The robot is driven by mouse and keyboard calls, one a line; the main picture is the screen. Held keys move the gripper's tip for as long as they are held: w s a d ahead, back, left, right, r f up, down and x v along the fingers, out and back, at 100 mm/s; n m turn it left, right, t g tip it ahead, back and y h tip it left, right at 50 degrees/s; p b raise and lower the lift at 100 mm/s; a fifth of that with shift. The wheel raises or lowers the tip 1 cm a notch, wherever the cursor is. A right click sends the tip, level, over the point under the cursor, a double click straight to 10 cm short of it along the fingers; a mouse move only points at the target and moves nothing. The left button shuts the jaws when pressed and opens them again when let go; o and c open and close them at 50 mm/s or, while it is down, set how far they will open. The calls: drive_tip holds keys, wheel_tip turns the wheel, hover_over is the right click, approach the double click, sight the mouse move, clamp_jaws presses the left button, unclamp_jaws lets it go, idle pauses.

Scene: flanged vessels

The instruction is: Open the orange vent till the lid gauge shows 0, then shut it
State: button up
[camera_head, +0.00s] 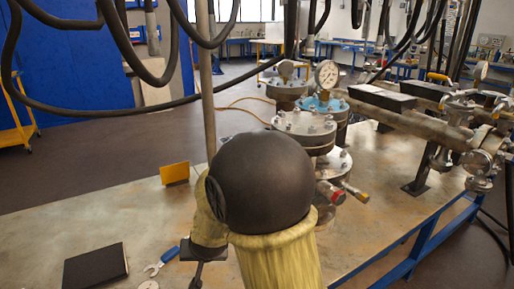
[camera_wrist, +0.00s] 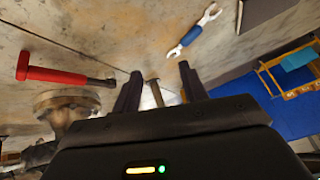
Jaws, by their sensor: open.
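A round white dial gauge (camera_head: 327,73) stands on a vessel with a blue lid (camera_head: 322,103) in the head view. Its needle is too small to read. Grey-lidded flanged vessels (camera_head: 304,123) stand around it. A red-ended fitting (camera_head: 330,192) shows low on the nearest vessel, beside a brass-coloured stub (camera_head: 354,191). I cannot make out an orange vent; my arm hides part of the nearest vessel. My gripper (camera_wrist: 158,86) is open in the wrist view, above the bench. A hammer-like tool (camera_wrist: 155,92) shows between its fingers, apparently below them.
A blue-handled wrench (camera_head: 162,262), a black block (camera_head: 95,267) and an upright yellow plate (camera_head: 174,173) are on the bench. A red-handled hammer (camera_wrist: 60,76) and a flanged metal part (camera_wrist: 65,106) show in the wrist view. Pipework (camera_head: 430,125) crowds the right; cables hang above.

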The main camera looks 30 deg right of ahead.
drive_tip(key=w+d+r+m+t+h+p, duration=0.2)
drive_tip(key=w+d+r+m+h+p, duration=0.2)
drive_tip(key=w+r+m+h+p, duration=0.7)
drive_tip(key=s+a+r+m+g+h+p, duration=0.2)
drive_tip(key=s+r+m+g+h+p, duration=0.2)
drive_tip(key=p, duration=1.1)
drive_tip(key=s+r+g+h, duration=0.3)
drive_tip(key=s+r+g, duration=0.1)
drive_tip(key=r, duration=0.1)
drive_tip(key=shift+a+r+m+p, duration=0.2)
drive_tip(key=shift+a+m+p, duration=0.1)
drive_tip(key=shift+a+m, duration=0.1)
drive_tip(key=shift+d, duration=0.2)
drive_tip(key=d+p, duration=0.2)
drive_tip(key=d, duration=0.3)
drive_tip(key=d+p, duration=0.2)
drive_tip(key=d, duration=0.4)
drive_tip(key=d+p, duration=0.2)
drive_tip(key=d, duration=0.4)
drive_tip(key=shift+w+d, duration=0.1)
drive_tip(key=shift+w, duration=0.25)
